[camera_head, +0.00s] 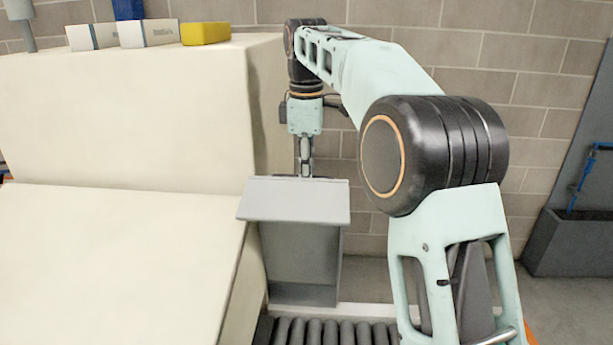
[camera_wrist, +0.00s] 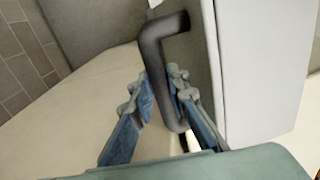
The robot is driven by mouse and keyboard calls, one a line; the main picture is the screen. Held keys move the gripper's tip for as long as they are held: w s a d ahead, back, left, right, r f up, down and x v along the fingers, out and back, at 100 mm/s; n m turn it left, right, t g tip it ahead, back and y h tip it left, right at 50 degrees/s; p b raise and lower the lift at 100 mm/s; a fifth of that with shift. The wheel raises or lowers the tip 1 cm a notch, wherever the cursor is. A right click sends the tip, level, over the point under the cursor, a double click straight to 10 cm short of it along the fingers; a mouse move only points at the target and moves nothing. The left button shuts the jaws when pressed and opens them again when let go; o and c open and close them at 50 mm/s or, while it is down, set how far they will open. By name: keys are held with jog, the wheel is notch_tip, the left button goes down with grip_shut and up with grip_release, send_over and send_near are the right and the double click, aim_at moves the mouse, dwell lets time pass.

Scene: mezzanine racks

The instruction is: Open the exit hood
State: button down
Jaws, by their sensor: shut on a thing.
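The exit hood (camera_head: 297,200) is a grey box-like cover at the right side of a large cream machine, at the end of a roller conveyor. Its sloping top panel juts toward the camera over a recessed, darker grey face. My gripper (camera_head: 305,168) points down just behind the hood's top edge. In the wrist view, a dark bent bar handle (camera_wrist: 155,62) runs between the two fingers of my gripper (camera_wrist: 164,88), which are shut on it. A pale panel beside the handle in that view looks like the hood (camera_wrist: 262,70). The head view hides the handle.
The cream machine (camera_head: 120,120) fills the left. White boxes (camera_head: 148,32) and a yellow block (camera_head: 205,33) lie on its top. Conveyor rollers (camera_head: 325,332) run below the hood. A block wall stands behind, and a dark grey bin-like unit (camera_head: 570,243) at far right.

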jog(key=shift+d+f, duration=0.15)
jog(key=shift+f, duration=0.3)
jog(key=c, duration=2.1)
grip_release()
jog(key=shift+o, duration=1.3)
jog(key=shift+w+f, duration=0.1)
jog(key=shift+w, duration=0.15)
jog(key=shift+s+r, duration=0.15)
jog(key=shift+r, duration=0.5)
jog(key=r, duration=0.6)
jog(key=shift+s+r, duration=0.1)
jog(key=shift+s, duration=0.1)
jog(key=shift+r, duration=0.25)
jog(key=shift+s, duration=0.1)
